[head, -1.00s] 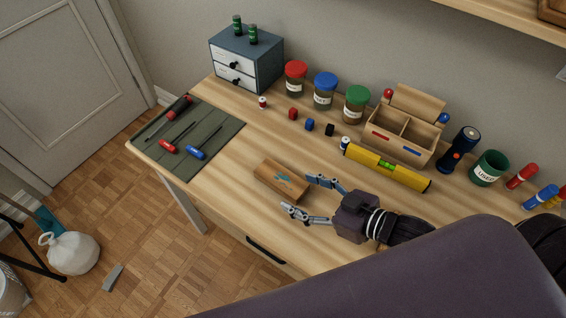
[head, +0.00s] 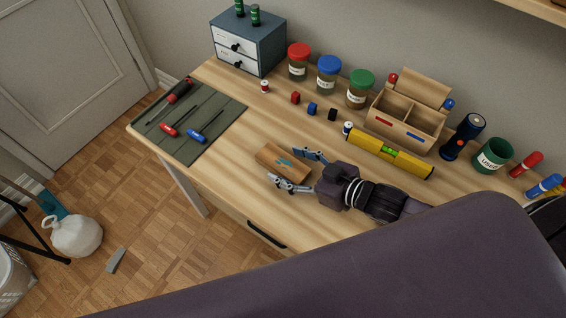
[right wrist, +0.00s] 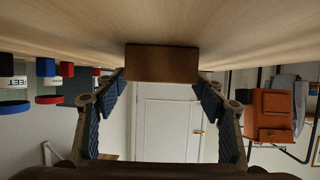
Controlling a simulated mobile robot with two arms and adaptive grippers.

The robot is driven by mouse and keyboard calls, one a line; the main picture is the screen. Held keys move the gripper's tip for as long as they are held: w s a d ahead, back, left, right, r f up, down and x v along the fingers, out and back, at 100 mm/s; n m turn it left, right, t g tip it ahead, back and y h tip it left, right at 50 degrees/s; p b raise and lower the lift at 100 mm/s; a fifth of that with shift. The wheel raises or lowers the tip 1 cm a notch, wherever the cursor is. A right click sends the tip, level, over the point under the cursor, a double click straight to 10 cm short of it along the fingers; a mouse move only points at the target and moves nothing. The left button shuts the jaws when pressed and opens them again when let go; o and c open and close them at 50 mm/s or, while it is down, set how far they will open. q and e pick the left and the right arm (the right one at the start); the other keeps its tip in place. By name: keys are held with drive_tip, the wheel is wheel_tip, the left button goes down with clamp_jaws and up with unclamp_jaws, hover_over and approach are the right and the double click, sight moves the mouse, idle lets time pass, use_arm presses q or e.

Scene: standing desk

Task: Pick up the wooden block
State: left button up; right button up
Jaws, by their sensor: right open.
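In the right wrist view the block's brown end face (right wrist: 161,63) is centred ahead between the open fingers (right wrist: 160,95). The fingers look level with or just short of the block's end; I cannot tell whether they touch it. My left gripper is not in view.
A yellow level (head: 390,153) lies behind my right gripper, before a wooden organizer (head: 405,123). Small coloured cubes (head: 312,109) and lidded jars (head: 328,75) stand farther back. A green mat (head: 190,122) with screwdrivers lies left. The desk between mat and block is clear.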

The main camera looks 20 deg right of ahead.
drive_tip(key=shift+x, duration=1.15)
drive_tip(key=c, duration=1.3)
drive_tip(key=shift+r, duration=0.15)
drive_tip(key=shift+c, duration=0.2)
